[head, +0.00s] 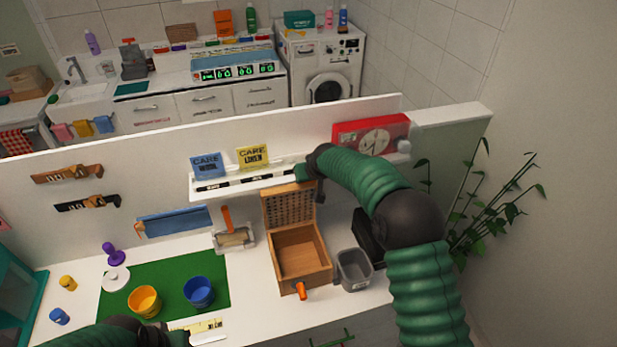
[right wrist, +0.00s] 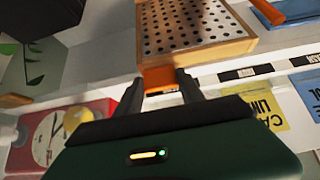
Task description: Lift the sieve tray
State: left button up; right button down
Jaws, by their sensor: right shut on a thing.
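The sieve tray (head: 289,206) is a wooden frame with a dark-holed perforated face. In the head view it stands steeply tilted at the back of an open wooden box (head: 318,268). I cannot tell whether its lower edge touches the box. My right gripper (head: 303,173) is at its top edge. In the right wrist view, the gripper (right wrist: 160,88) is shut on the orange handle (right wrist: 158,77) of the sieve tray (right wrist: 192,28). Only part of my left arm shows at the bottom left of the head view; its gripper is not visible.
A grey bin (head: 354,270) stands right of the box. A green mat (head: 170,275) with yellow and blue cups lies left.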

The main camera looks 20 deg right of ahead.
jog(key=shift+w+r, duration=0.15)
jog(key=shift+r, duration=0.1)
jog(key=c, duration=1.1)
grip_release()
jog(key=o, duration=0.4)
jog(key=shift+f, duration=0.1)
jog(key=shift+s, duration=0.3)
jog(key=b+v, duration=0.5)
jog(key=v, duration=1.1)
